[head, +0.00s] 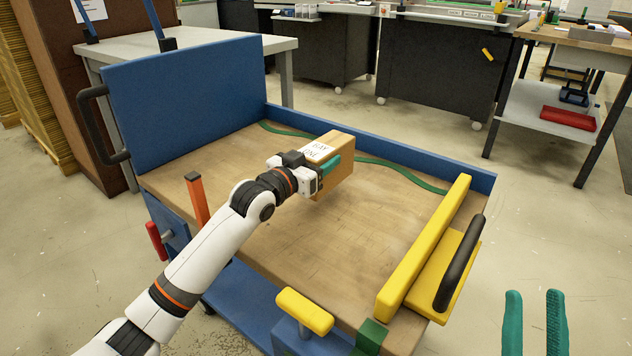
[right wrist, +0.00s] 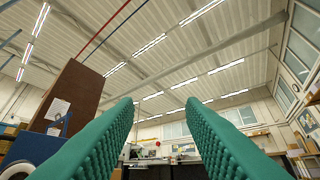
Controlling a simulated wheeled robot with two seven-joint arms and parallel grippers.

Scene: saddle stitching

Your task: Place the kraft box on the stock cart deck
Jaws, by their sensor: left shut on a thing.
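The kraft box (head: 340,183), brown with a white label on top, is over the wooden deck (head: 290,245) of the blue stock cart. My left gripper (head: 325,172) is shut on the box, with a green finger along its near side. I cannot tell whether the box touches the deck or hangs just above it. My right gripper (head: 535,322) is at the lower right of the head view, off the cart, its two green fingers apart and empty. In the right wrist view the fingers (right wrist: 160,135) point up at the ceiling with nothing between them.
The deck has a blue back panel (head: 190,100), a blue far rim and a raised yellow bar (head: 425,248) with a black handle (head: 459,262). A green strap (head: 400,172) lies along the far deck. An orange post (head: 197,200) stands at the near left. Most of the deck is bare.

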